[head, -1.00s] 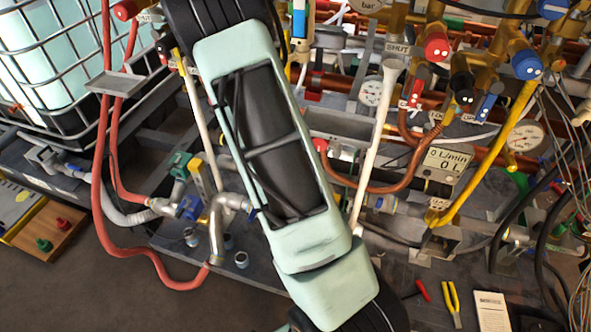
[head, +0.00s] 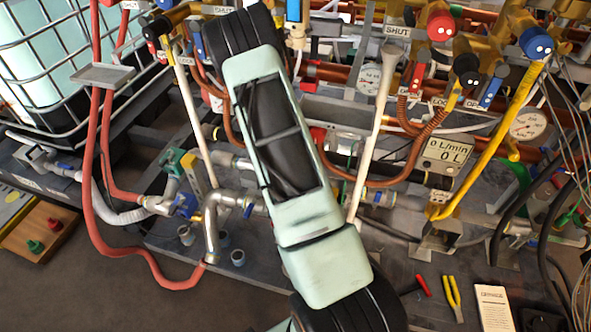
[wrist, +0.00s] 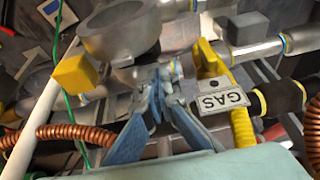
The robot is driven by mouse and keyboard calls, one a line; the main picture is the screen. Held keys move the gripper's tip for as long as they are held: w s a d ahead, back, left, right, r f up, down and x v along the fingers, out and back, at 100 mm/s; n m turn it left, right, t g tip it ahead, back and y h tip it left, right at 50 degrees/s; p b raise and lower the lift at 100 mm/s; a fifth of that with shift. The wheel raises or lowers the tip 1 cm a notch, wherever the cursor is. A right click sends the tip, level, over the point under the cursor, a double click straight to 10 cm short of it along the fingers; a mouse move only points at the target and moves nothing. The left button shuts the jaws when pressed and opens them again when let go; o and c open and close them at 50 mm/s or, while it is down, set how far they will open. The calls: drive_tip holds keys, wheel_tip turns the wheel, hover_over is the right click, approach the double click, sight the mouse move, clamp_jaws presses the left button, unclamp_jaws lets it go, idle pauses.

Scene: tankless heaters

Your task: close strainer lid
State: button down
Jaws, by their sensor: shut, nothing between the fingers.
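In the wrist view, my gripper (wrist: 161,76) shows as two blue fingers with their tips close together, shut and empty. Just beyond the fingertips is a grey, round, cup-like metal body (wrist: 120,30) with a dark hollow. It may be the strainer, but I cannot tell for sure, and I cannot make out a separate lid. In the head view my arm covers the middle of the scene, and my gripper is hidden.
In the head view, a white pole (head: 372,130) stands close beside my arm.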

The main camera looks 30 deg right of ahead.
drive_tip(key=shift+s+a, duration=0.6)
drive_tip(key=shift+a+f+b, duration=0.1)
drive_tip(key=shift+b, duration=0.3)
